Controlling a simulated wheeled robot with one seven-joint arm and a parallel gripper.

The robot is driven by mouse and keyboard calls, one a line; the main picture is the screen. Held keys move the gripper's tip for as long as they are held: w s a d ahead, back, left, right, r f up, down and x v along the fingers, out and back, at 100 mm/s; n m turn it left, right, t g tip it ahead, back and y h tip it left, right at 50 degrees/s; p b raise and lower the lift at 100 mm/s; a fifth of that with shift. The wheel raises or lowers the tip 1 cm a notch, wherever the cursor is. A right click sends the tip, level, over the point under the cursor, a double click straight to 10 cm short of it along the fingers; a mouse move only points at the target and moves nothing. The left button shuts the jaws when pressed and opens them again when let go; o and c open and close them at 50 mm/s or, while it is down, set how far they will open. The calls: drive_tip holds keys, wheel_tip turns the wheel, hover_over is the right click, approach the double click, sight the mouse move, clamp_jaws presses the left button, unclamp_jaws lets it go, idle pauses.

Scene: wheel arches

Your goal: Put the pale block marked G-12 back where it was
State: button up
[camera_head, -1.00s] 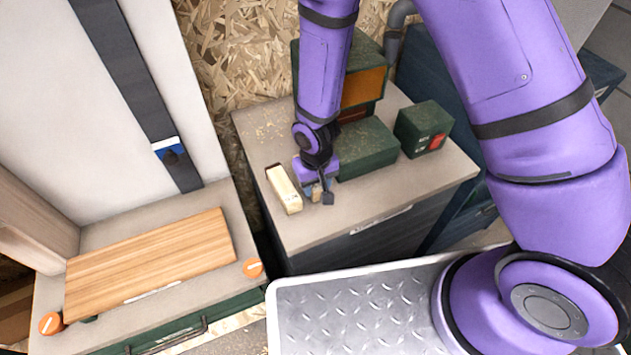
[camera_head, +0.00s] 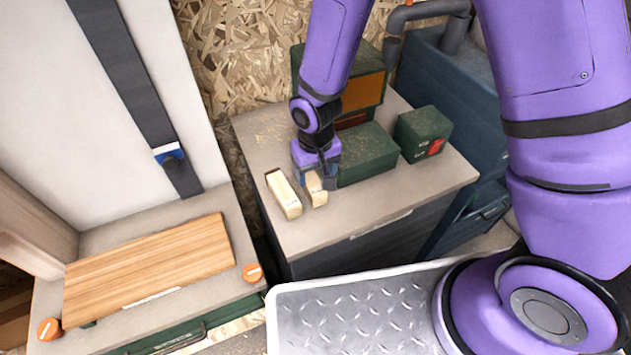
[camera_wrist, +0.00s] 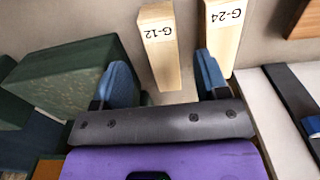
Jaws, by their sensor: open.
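The pale block marked G-12 (camera_head: 316,191) lies on the grey cabinet top, just right of a similar pale block marked G-24 (camera_head: 284,194), with a narrow gap between them. In the wrist view both labels read upside down on G-12 (camera_wrist: 159,40) and G-24 (camera_wrist: 223,32). My gripper (camera_head: 318,177) is open at the back end of G-12. In the wrist view its two blue fingers (camera_wrist: 163,74) stand apart on either side of that end, with gaps to the block. The right finger is close to G-24. G-12's back end is partly hidden in the head view.
A low green box (camera_head: 368,155) stands close on the right of my gripper, with a smaller green box (camera_head: 423,133) beyond it. A taller green box (camera_head: 368,75) stands behind. A wooden board (camera_head: 150,265) lies on the lower left surface. The cabinet top's front is clear.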

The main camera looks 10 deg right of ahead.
drive_tip(key=shift+r, duration=2.65)
drive_tip(key=s+d+r+m+t, duration=0.1)
drive_tip(key=d+r, duration=0.6)
drive_tip(key=r, duration=0.3)
drive_tip(key=s+d+r+m+t, duration=0.1)
drive_tip(key=d+r+t, duration=0.1)
drive_tip(key=d+r, duration=0.65)
drive_tip(key=s+d+r+t, duration=0.1)
drive_tip(key=s+d+r, duration=0.3)
drive_tip(key=s+r, duration=0.2)
drive_tip(key=s+d+r+m+t, duration=0.1)
drive_tip(key=s+d+r, duration=0.2)
drive_tip(key=s+r, duration=0.4)
drive_tip(key=shift+s+d+r, duration=0.2)
drive_tip(key=shift+s+d, duration=0.15)
drive_tip(key=shift+s, duration=0.25)
